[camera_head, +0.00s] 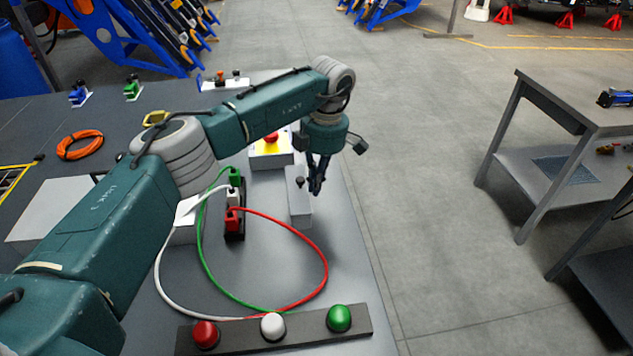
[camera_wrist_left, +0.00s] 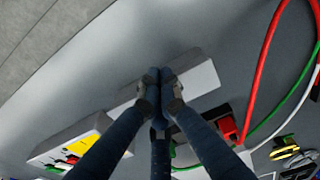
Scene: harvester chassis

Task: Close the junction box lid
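The white box (camera_head: 183,233) beside the cable connectors has a tilted white flap (camera_head: 188,205) on top; this looks like the junction box with its lid raised, but I cannot be sure. The arm partly covers it. My left gripper (camera_head: 317,187) is right of it, pointing down over a narrow light-grey block (camera_head: 299,212) with a black knob (camera_head: 300,182). In the left wrist view the fingertips (camera_wrist_left: 160,84) are together in front of the block (camera_wrist_left: 197,82), with nothing visible between them. I cannot tell whether they touch the block. My right gripper is not in view.
Red (camera_head: 233,219), white and green connectors stand in a black strip, with cables looping forward. A button bar (camera_head: 275,335) lies at the front. A yellow box with a red button (camera_head: 270,150) stands behind the block. The table edge is close on the right.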

